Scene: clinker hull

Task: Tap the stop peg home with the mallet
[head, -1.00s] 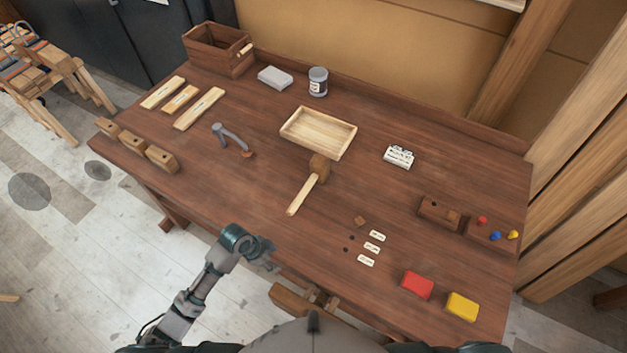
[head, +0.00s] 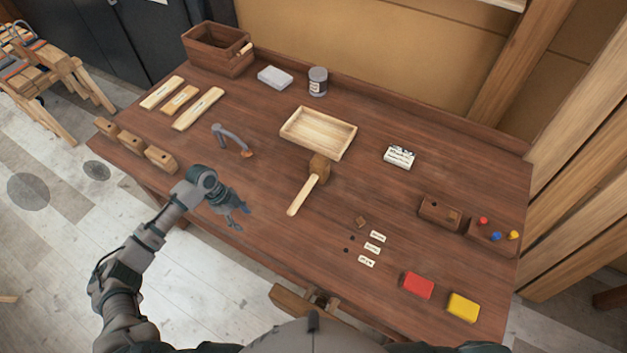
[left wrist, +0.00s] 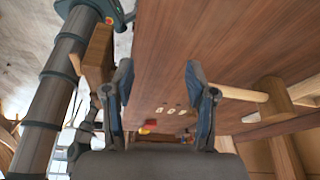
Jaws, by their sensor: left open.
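The mallet (head: 303,194) lies on the bench, its dark wooden head away from me and its pale handle toward me. Its handle also shows in the left wrist view (left wrist: 240,94), to the right of the fingers. A small brown peg (head: 361,221), which looks like the stop peg, stands at the bench's front part beside small dark holes and white labels (head: 373,248). My left gripper (head: 238,216) is open and empty, left of the mallet handle and apart from it. In the left wrist view its fingers (left wrist: 158,70) are spread with nothing between. My right gripper is not in view.
A pale tray (head: 318,146) lies behind the mallet head. A grey curved tool (head: 232,138) lies to the left. Red (head: 418,285) and yellow (head: 462,307) blocks sit front right. Wooden blocks (head: 161,160) line the left edge. The bench between gripper and mallet is clear.

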